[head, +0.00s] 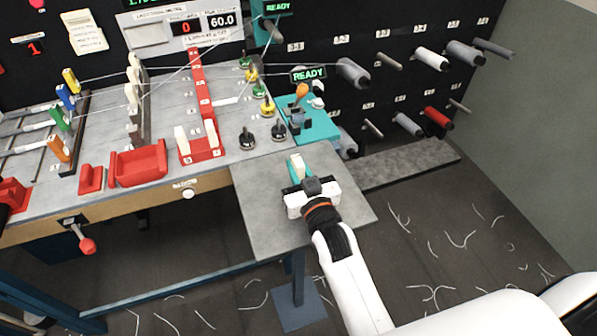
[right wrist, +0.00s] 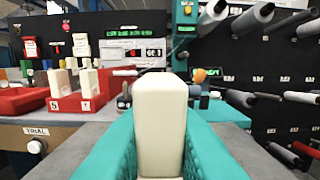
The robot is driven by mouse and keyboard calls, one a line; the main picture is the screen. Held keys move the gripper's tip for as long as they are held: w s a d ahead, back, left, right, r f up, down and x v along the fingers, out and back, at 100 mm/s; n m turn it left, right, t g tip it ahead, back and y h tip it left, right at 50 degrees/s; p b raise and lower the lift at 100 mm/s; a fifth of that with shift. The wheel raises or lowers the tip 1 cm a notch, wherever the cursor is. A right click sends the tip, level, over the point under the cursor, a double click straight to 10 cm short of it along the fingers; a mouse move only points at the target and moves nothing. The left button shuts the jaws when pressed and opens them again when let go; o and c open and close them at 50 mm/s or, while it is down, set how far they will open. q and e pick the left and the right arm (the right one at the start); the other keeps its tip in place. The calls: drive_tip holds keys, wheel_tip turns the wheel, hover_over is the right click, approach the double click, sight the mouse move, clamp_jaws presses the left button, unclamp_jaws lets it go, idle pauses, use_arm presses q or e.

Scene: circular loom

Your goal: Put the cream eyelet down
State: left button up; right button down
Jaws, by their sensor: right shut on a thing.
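The cream eyelet (head: 296,162) is a pale upright block between the teal fingertips of my right gripper (head: 300,170). In the right wrist view the eyelet (right wrist: 160,125) fills the middle, with a teal finger (right wrist: 108,150) on each side. My right gripper is shut on it, over the small grey side table (head: 262,205). I cannot tell whether the eyelet's bottom touches the table; the gripper hides it. My left gripper is not in view.
The red holder (head: 203,152) with cream blocks stands left on the loom table, beside an empty-looking red tray (head: 138,167). Black pegs (head: 247,139) and a teal machine (head: 318,128) stand behind the side table. Spools (head: 352,73) line the back wall.

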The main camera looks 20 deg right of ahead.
drive_tip(key=shift+f, duration=0.65)
drive_tip(key=c, duration=1.8)
unclamp_jaws()
drive_tip(key=shift+f, duration=0.15)
drive_tip(key=o, duration=0.5)
drive_tip(key=shift+c, duration=0.2)
